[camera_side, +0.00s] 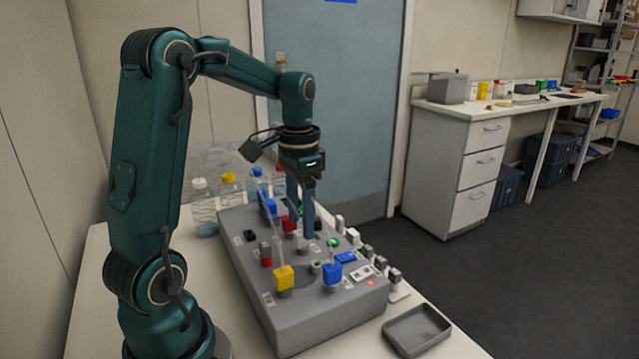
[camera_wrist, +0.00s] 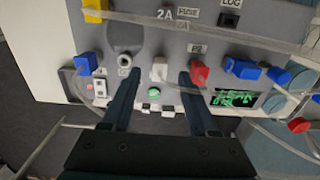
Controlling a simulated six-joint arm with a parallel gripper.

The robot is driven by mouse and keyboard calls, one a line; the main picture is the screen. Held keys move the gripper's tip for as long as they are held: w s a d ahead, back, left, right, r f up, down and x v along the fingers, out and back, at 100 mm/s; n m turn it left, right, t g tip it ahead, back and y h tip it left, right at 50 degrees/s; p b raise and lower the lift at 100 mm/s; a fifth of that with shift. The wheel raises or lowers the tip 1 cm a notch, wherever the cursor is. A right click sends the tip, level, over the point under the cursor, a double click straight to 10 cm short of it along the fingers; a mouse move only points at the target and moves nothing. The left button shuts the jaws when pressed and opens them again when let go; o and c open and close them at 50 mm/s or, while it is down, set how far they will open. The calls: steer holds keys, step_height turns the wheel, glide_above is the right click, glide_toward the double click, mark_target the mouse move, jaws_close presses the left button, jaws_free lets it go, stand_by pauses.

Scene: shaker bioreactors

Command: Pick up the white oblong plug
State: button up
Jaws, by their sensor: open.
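The white oblong plug (camera_wrist: 158,69) stands on the grey panel in the wrist view, just above a green lit button (camera_wrist: 154,93). My gripper (camera_wrist: 160,77) is open, with one finger to the left of the plug and the other to its right. Both fingers look clear of it, and nothing is held. In the side view my gripper (camera_side: 300,222) points down over the grey console (camera_side: 325,320). There the plug is mostly hidden by the fingers, and I cannot tell how deep the fingertips reach beside it.
A red plug (camera_wrist: 199,73) stands close by the right finger, with a blue plug (camera_wrist: 241,68) beyond. A round socket (camera_wrist: 124,60) lies by the left finger. Clear tubes cross the panel. Yellow (camera_side: 284,277) and blue (camera_side: 332,273) plugs stand nearer; a grey tray (camera_side: 417,332) lies front right.

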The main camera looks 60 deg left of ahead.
steer(key=shift+f, duration=0.95)
jaws_close()
steer(key=shift+r, duration=0.1)
